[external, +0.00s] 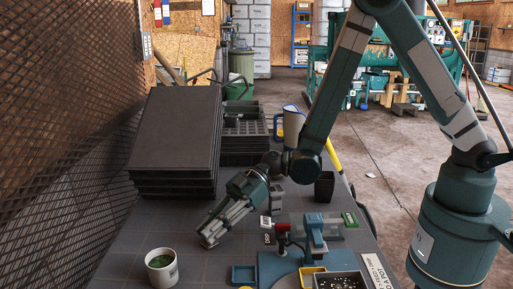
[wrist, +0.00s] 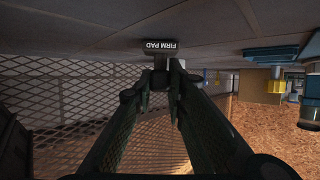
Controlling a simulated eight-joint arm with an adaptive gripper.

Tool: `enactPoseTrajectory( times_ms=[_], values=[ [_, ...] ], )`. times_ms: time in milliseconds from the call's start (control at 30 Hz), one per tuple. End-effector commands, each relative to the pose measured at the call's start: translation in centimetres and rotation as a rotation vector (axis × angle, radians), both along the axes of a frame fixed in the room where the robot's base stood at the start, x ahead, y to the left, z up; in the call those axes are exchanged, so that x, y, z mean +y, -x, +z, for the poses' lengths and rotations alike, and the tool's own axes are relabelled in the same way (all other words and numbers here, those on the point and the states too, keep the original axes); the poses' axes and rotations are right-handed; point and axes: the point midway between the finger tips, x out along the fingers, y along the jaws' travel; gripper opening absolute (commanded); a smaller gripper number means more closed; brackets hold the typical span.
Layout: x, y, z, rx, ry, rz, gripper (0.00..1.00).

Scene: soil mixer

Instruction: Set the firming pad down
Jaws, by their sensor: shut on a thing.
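My gripper (external: 208,242) is low over the left middle of the grey table, tilted down and to the left. In the wrist view my gripper's fingers (wrist: 161,75) come together on a small grey stem. Just beyond them is the firming pad (wrist: 160,52), a grey block with a white label reading FIRM PAD, upside down in this view. Its underside and any contact with the table are hidden. In the external view the pad cannot be made out clearly at the fingertips.
A white pot with green contents (external: 161,268) stands at the front left. A blue device with a red knob (external: 313,240) and a tray of dark soil (external: 340,281) are to the right. Stacked black trays (external: 178,140) stand behind. Small label cards (external: 265,222) lie right of my gripper.

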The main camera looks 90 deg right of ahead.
Motion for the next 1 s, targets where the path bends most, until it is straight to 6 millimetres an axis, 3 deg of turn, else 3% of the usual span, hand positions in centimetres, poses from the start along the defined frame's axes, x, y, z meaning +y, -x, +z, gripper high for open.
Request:
enactPoseTrajectory(
  times_ms=[233,267,367,1000],
  values=[
    [0.0,0.0,-0.38,0.0,0.0,0.0,0.02],
    [0.0,0.0,-0.38,0.0,0.0,0.0,0.16],
    [0.0,0.0,-0.29,0.0,0.0,0.0,0.29],
    [-0.65,0.58,0.44,0.0,0.0,-0.001,0.3]
  ],
)
